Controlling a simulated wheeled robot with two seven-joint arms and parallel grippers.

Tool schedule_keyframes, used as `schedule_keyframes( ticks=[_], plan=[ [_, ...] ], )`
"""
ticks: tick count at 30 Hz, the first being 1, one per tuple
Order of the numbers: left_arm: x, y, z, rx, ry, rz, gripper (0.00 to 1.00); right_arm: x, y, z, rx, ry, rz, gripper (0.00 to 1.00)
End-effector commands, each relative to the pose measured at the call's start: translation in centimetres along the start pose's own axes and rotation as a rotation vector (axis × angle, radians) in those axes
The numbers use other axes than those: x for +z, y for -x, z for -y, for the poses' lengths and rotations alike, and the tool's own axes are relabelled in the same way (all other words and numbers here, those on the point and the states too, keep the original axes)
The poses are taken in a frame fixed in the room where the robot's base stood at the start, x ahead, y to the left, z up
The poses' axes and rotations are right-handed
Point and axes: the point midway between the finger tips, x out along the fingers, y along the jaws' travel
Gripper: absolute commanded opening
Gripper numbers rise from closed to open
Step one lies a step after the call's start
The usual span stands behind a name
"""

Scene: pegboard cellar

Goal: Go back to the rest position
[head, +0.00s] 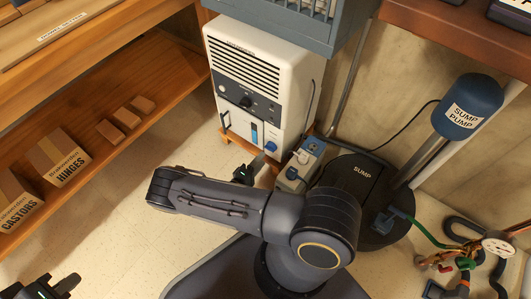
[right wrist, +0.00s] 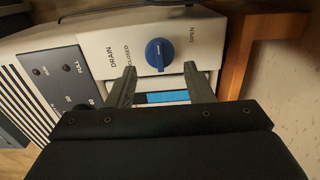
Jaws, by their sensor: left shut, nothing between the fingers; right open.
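My right gripper (right wrist: 160,88) is open with nothing between its fingers. In the right wrist view its fingertips are just short of the blue drain knob (right wrist: 159,54), one to either side below it. The knob is on the white dehumidifier (head: 240,60), between the labels CLOSED and OPEN. In the head view my right gripper (head: 258,166) is low in front of the machine, and the knob (head: 270,147) shows just above it. My left gripper (head: 70,281) is at the bottom left corner, shut and empty, partly cut off by the frame edge.
A grey box with a blue top (head: 301,163) stands beside the dehumidifier. The black sump lid (head: 350,180) and blue sump pump (head: 468,106) are right, with hoses and a valve (head: 497,246). Wooden shelves with boxes (head: 58,160) are left. Pale floor (head: 110,225) lies clear between.

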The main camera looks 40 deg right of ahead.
Motion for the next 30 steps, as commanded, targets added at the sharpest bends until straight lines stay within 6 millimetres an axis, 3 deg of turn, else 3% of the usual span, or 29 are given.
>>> schedule_keyframes(
  ticks=[6,23,26,30],
  plan=[
    [-0.2,0.5,-0.2,0.0,0.0,0.0,0.0,0.0,2.1,0.0,0.0,0.0,0.0,0.47],
    [-0.2,0.4,-0.2,0.0,0.0,0.0,0.0,0.0,2.2,0.0,-0.001,-0.001,0.002,0.47],
    [-0.2,0.5,-0.2,0.0,0.0,0.0,0.0,-0.1,2.0,-0.7,-0.016,-0.005,0.038,0.47],
    [-0.3,0.6,-0.3,0.0,0.0,0.0,0.0,0.1,1.7,-3.7,-0.102,-0.011,0.2,0.47]
  ],
)
